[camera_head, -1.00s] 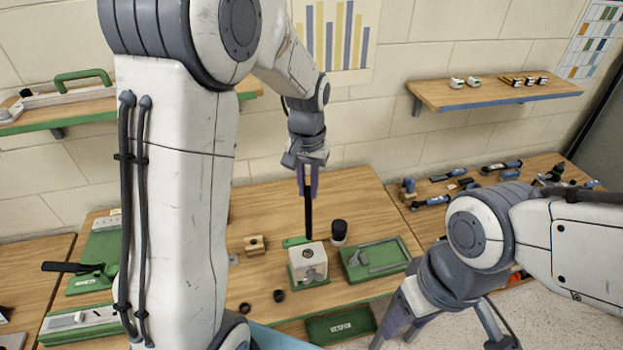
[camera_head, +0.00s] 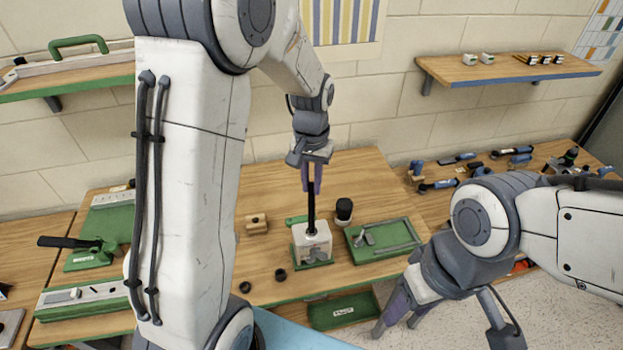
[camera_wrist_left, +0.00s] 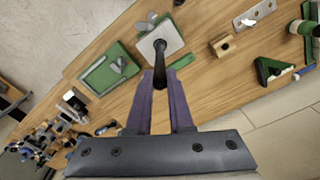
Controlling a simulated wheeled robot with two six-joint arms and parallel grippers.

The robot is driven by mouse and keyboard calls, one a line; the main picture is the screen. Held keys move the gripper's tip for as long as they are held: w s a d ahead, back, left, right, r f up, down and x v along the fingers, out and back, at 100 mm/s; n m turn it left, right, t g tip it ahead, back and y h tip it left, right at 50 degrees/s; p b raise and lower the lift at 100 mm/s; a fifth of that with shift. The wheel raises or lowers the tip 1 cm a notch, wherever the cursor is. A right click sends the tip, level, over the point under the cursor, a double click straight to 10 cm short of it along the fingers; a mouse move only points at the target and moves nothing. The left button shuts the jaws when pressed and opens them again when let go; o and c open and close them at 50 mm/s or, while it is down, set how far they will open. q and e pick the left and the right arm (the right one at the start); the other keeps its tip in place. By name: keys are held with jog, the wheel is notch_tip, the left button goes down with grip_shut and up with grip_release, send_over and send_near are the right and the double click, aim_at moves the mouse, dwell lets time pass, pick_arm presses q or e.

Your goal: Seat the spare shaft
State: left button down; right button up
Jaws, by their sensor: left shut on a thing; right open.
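My left gripper (camera_head: 311,188) is shut on a black shaft (camera_head: 311,213) and holds it upright. The shaft's lower end meets the top of a white block (camera_head: 318,244) on a green base, at its dark hole. The left wrist view also shows the shaft (camera_wrist_left: 160,62) between the purple fingers, with its far end over the white block's top (camera_wrist_left: 152,42). How deep the shaft sits in the hole cannot be told. My right gripper (camera_head: 398,312) is open and empty at the lower right, in front of the bench and away from the block.
A green tray (camera_head: 408,250) with grey tools lies right of the block. A black cylinder (camera_head: 344,210) stands behind it. A small wooden block (camera_head: 256,223) and two black rings (camera_head: 281,274) lie to the left. A green bin (camera_head: 342,310) is below the bench front.

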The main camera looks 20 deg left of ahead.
aim_at(312, 210)
pick_arm(q)
notch_tip(312, 210, down, 8)
jog(key=b, duration=0.4)
jog(key=shift+r+b, duration=0.2)
jog(key=shift+b, duration=0.1)
jog(key=shift+r, duration=0.1)
dwell(0.3)
jog(key=shift+f, duration=0.2)
jog(key=shift+f, duration=0.2)
jog(key=shift+p, duration=0.3)
dwell(0.9)
